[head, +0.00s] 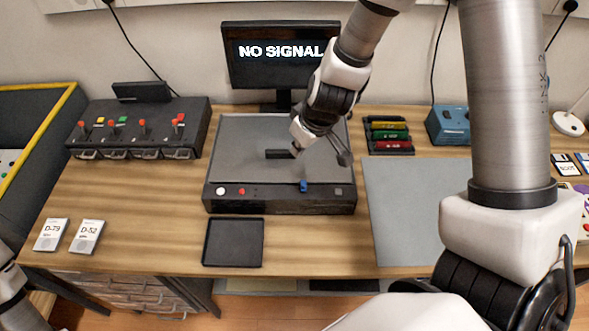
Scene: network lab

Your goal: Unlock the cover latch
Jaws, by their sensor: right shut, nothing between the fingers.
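A dark box-shaped device (285,207) with a flat grey cover (240,165) stands in the middle of the wooden table. The cover lies flat and looks closed. A small blue piece, which looks like the cover latch (304,187), sits at the cover's front edge, right of centre. A short black bar (279,154) is on the cover. My right gripper (302,150) is shut and empty over the cover, behind the blue piece and apart from it. Its fingers are small in the picture and partly hidden by its own body. My left gripper is outside the picture.
A monitor (275,75) reading NO SIGNAL stands behind the device. A black switch panel (140,115) is at left. A black tray (233,258) lies in front, two labelled cards (68,235) at front left. A bare grey mat (410,215) is at right, coloured cartridges (388,135) behind it.

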